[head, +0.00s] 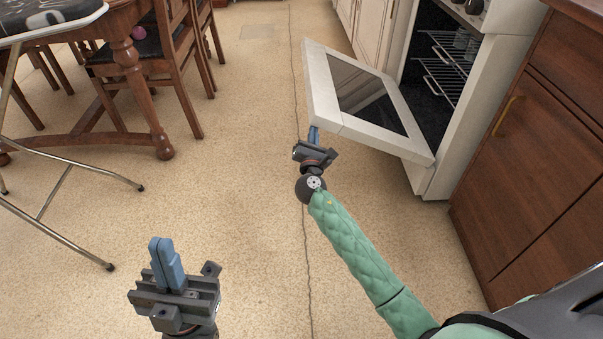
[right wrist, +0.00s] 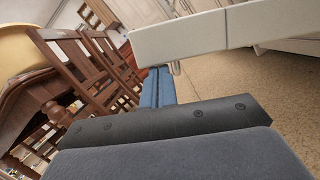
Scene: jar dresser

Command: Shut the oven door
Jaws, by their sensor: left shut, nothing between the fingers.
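The oven door (head: 321,91) is white with a dark glass panel and stands wide open, jutting out from the white oven (head: 455,120) over the floor. Racks show inside the dark oven cavity. My right gripper (head: 314,132) is at the door's outer edge, near its near-left corner; its blue fingers look shut together with nothing between them. In the right wrist view the fingers (right wrist: 158,75) reach up to the white door edge (right wrist: 180,38); whether they touch it I cannot tell. My left gripper (head: 160,243) is shut and empty, above the floor at lower left, far from the door.
A wooden table (head: 110,40) and chairs (head: 170,60) stand at upper left, with a metal-legged stand (head: 60,190) at the left edge. A brown wooden cabinet (head: 530,150) is right of the oven. The floor between is clear.

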